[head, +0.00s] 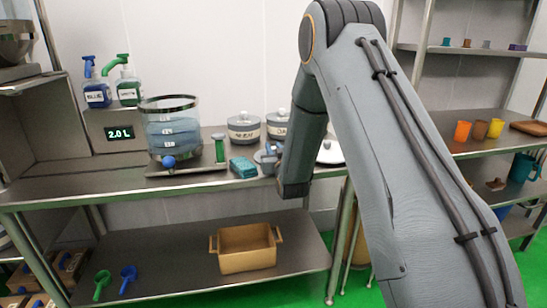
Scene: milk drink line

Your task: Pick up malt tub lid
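Two grey lidded tubs stand at the back of the metal counter: a left tub (243,128) and a right tub (279,124), partly covered by my arm. Both lids have pale knobs. Their labels are too small to read surely, so I cannot tell whether either is the malt tub. A white round lid-like piece with a knob (329,151) shows lower on the counter, right of my wrist and partly hidden by the arm. My wrist hangs over the counter's front part, right of the teal sponge (243,167). My gripper's fingers are not clearly visible.
A clear jug (170,129) with blue contents stands on a tray at left, before a display reading 2.0 L (119,132). A tan bin (247,248) sits on the lower shelf. Orange cups (462,131) stand on the right shelf.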

